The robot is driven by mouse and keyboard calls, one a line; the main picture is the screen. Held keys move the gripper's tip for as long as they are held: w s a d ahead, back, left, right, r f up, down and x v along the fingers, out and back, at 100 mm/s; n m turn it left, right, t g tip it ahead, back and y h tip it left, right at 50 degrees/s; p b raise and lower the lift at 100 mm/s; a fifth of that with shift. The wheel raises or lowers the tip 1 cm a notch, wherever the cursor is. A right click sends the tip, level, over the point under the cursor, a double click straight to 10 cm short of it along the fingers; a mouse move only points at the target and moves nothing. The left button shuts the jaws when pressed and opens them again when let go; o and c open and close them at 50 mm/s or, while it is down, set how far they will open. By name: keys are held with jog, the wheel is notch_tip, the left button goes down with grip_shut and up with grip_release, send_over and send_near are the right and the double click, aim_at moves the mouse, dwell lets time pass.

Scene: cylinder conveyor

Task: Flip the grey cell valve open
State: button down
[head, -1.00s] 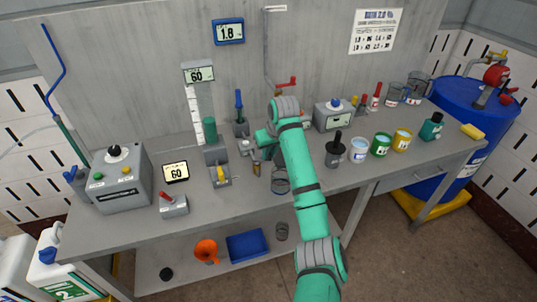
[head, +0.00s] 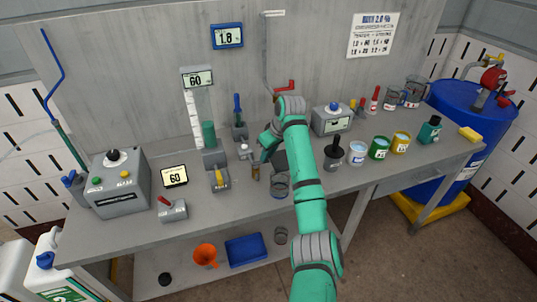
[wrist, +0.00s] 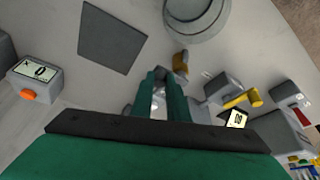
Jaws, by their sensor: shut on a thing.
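The grey cell valve (head: 245,151) is a small pale-grey fitting on the bench, left of my gripper in the head view. My gripper (head: 264,157) is low over the bench, beside the valve and just above a small brass-brown cylinder (head: 256,171). In the wrist view my gripper (wrist: 165,76) has its two green fingers close together on a small grey part, which looks like the valve's lever. The fingers hide most of it, so its exact angle cannot be told. The brass cylinder (wrist: 181,58) shows just beyond the fingertips.
A yellow-levered valve (head: 219,178) stands to the left, near the column with green liquid (head: 209,135). A blue-handled valve (head: 238,112) stands behind. Tins and bottles stand to the right.

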jog(key=c, duration=1.7)
grip_release()
jog(key=shift+w+d, duration=0.1)
jog(key=shift+a, duration=0.2)
jog(key=v, duration=1.1)
jog(key=shift+f, duration=0.1)
